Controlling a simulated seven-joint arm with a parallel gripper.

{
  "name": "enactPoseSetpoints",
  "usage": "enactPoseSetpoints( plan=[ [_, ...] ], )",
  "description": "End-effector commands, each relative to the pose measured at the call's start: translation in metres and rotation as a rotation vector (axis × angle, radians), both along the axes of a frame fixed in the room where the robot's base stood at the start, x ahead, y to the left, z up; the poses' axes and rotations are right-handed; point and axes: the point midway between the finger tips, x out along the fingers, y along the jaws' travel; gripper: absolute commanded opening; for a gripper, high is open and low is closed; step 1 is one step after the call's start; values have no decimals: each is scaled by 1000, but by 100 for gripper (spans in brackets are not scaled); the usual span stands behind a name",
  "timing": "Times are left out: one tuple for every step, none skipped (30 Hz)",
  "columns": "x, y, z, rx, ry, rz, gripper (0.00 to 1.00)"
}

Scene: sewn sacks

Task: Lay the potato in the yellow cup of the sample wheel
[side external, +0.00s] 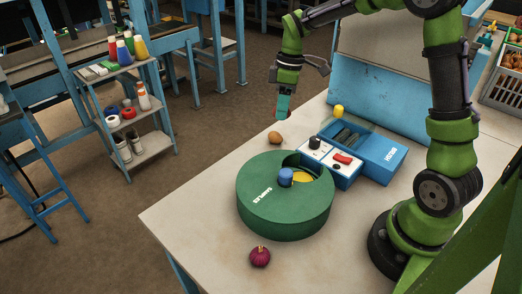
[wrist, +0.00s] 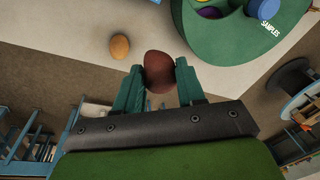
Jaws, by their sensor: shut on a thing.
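My gripper (wrist: 160,78) is shut on the potato (wrist: 159,70), a reddish-brown rounded thing between its green fingers in the wrist view. In the side view my gripper (side external: 284,108) is raised in the air beyond the sample wheel, clear of it; the potato is hard to make out there. The sample wheel (side external: 270,205) is a green drum on the table with an opening in its top. The yellow cup (side external: 303,179) shows in that opening, partly hidden by a blue knob (side external: 285,176). The wheel also shows at the top of the wrist view (wrist: 225,42).
A brown egg-like thing (side external: 275,138) lies behind the wheel, and a red onion (side external: 260,257) lies in front. A blue box with a white control panel, red switch and black knob (side external: 315,143) stands right behind the wheel, with a yellow piece (side external: 338,111) above it. The table's left front is clear.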

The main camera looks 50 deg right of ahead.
Motion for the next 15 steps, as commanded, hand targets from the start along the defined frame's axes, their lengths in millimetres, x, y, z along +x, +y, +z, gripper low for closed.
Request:
enactPoseSetpoints(
  plan=[
    [-11,13,1,-1,0,129,10],
    [-18,19,1,-1,1,210,10],
    [-27,27,0,-1,1,322,10],
    [-34,32,0,0,1,404,10],
    [-41,37,-1,0,2,489,10],
    [-50,44,-2,0,3,602,10],
    [-57,48,-3,1,2,686,10],
    [-64,51,-4,0,3,769,10],
    [-72,55,-6,-1,3,880,10],
    [-79,58,-7,1,4,959,10],
    [-85,60,-9,0,3,1036,10],
    [-92,62,-10,-1,4,1134,10],
    [-97,63,-12,0,4,1203,10],
    [-102,64,-14,1,4,1266,10],
    [-106,64,-16,1,4,1342,10]
  ],
)
